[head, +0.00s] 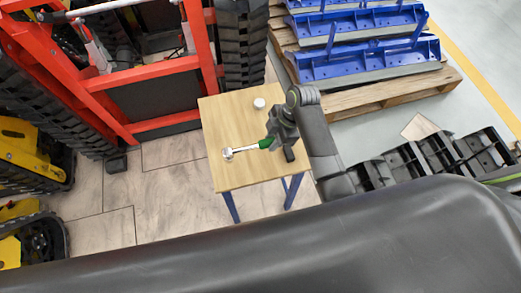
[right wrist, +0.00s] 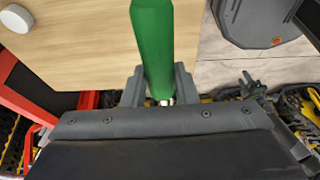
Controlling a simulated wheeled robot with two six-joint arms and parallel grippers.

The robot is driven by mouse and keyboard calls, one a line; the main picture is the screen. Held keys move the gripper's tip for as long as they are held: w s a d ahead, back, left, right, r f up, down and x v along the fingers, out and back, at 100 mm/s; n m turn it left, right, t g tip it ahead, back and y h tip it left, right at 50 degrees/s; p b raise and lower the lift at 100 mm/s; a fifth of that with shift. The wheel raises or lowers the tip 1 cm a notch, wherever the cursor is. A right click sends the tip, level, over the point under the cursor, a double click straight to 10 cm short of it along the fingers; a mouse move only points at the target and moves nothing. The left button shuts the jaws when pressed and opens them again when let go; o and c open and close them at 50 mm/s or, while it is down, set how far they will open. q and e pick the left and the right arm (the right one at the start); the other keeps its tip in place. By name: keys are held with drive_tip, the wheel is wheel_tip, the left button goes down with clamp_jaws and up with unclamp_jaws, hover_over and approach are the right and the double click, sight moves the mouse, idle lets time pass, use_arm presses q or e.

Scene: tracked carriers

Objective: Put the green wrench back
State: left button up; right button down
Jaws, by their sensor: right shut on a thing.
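The green wrench (head: 245,148) has a green handle and a silver shaft and head, and lies over the small wooden table (head: 222,112). My right gripper (head: 272,142) is shut on its green handle, with the silver head pointing left. In the right wrist view the green handle (right wrist: 153,50) stands between the two dark fingers (right wrist: 156,88). I cannot tell whether the wrench touches the tabletop. My left gripper is not in view.
A white round object (head: 259,103) stands on the table near its back edge. A red frame machine (head: 150,75) with black tracks is at the left. Blue parts (head: 365,60) lie on a wooden pallet (head: 385,92) at the back right. Black track pieces (head: 430,158) lie at the right.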

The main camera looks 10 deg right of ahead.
wheel_tip(320, 180, down, 4)
drive_tip(key=shift+w, duration=0.15)
drive_tip(key=shift+f+b, duration=0.35)
drive_tip(key=shift+f, duration=1.6)
drive_tip(key=c, duration=1.1)
unclamp_jaws()
drive_tip(key=shift+c, duration=0.2)
drive_tip(key=p+v, duration=0.1)
drive_tip(key=v, duration=1.1)
